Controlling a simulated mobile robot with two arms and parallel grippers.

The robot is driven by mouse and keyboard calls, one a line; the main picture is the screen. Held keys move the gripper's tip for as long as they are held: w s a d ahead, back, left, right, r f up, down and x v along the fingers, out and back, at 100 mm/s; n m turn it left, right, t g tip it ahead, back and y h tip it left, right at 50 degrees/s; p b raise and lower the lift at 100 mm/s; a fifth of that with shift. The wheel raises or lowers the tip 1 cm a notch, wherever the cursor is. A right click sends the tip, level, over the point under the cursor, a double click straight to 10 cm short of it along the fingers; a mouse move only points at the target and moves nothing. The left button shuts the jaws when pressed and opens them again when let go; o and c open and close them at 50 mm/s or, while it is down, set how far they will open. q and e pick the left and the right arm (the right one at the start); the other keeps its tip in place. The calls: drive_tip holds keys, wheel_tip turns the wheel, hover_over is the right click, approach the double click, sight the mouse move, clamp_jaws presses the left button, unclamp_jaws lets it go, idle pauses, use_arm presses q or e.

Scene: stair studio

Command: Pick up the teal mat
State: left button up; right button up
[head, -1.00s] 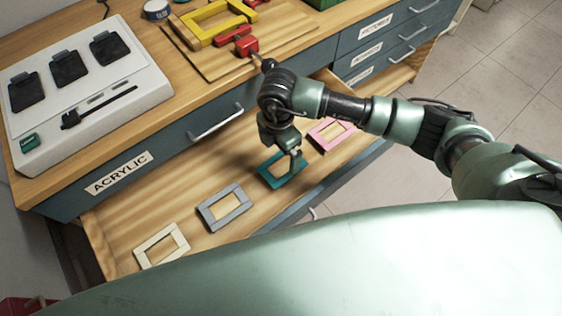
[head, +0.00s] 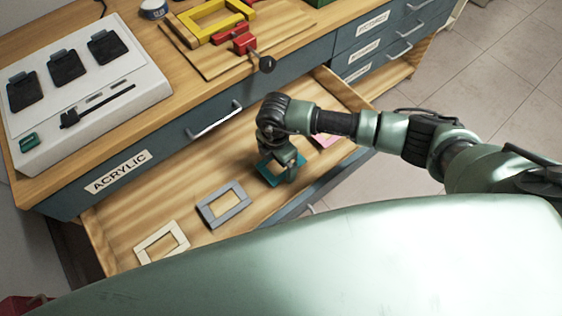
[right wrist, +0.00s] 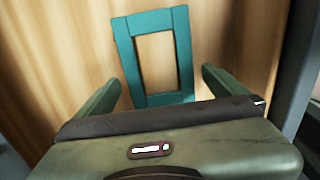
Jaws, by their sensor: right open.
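The teal mat (head: 268,177) is a flat rectangular frame lying in the open drawer, between the grey mat (head: 223,204) and the pink mat (head: 325,141). My right gripper (head: 285,172) is over the teal mat in the head view and hides part of it. In the right wrist view the teal mat (right wrist: 154,55) lies ahead, with its near edge between the fingers of my right gripper (right wrist: 162,92). The fingers are apart, one on either side, and hold nothing. I cannot tell how high they are above the drawer bottom. My left gripper is not in view.
A cream mat (head: 161,243) lies at the drawer's left end. Above the drawer, the worktop carries a white device (head: 85,75) and a yellow frame (head: 212,20) with red clamps. The drawer's front wall (head: 292,204) runs close to the teal mat.

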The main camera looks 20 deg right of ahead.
drive_tip(key=shift+f, duration=0.25)
idle(0.3)
drive_tip(key=c, duration=1.3)
drive_tip(key=shift+o, duration=0.2)
drive_tip(key=shift+r, duration=0.1)
